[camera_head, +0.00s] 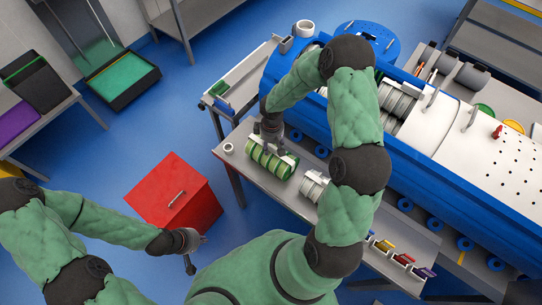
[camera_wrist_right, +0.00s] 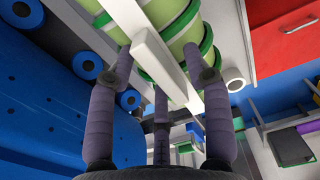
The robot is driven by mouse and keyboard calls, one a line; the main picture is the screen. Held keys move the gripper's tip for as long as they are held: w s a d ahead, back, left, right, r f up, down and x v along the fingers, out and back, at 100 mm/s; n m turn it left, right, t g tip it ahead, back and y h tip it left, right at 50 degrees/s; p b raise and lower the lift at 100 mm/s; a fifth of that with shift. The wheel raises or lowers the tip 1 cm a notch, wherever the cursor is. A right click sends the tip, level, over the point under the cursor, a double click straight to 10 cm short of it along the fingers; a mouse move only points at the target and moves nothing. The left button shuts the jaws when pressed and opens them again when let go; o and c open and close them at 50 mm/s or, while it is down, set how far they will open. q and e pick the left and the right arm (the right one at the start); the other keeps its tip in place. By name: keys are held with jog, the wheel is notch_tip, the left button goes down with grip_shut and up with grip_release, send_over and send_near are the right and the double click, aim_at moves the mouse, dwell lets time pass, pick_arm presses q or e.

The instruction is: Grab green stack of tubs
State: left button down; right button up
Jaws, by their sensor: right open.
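The green stack of tubs (camera_head: 268,163) lies in a carrier on the grey bench, its light green bodies banded by darker green rings. In the right wrist view the green stack (camera_wrist_right: 178,45) is at the top, with the carrier's white bar (camera_wrist_right: 150,45) crossing in front of it. My right gripper (camera_head: 272,140) is at the back end of the stack, open. In the wrist view its fingers (camera_wrist_right: 165,75) spread on both sides of the white bar; contact cannot be told. My left gripper (camera_head: 196,255) hangs low beside the red cabinet, fingers apart and empty.
A second carrier with grey-white tubs (camera_head: 313,186) stands right of the green one, partly behind my right arm. A white ring (camera_head: 228,149) lies at the bench's left end. The long blue machine (camera_head: 430,170) runs behind the bench. A red cabinet (camera_head: 165,190) stands on the floor.

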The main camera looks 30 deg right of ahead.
grip_shut()
jog(key=shift+w+r, duration=0.1)
jog(key=shift+r, duration=0.05)
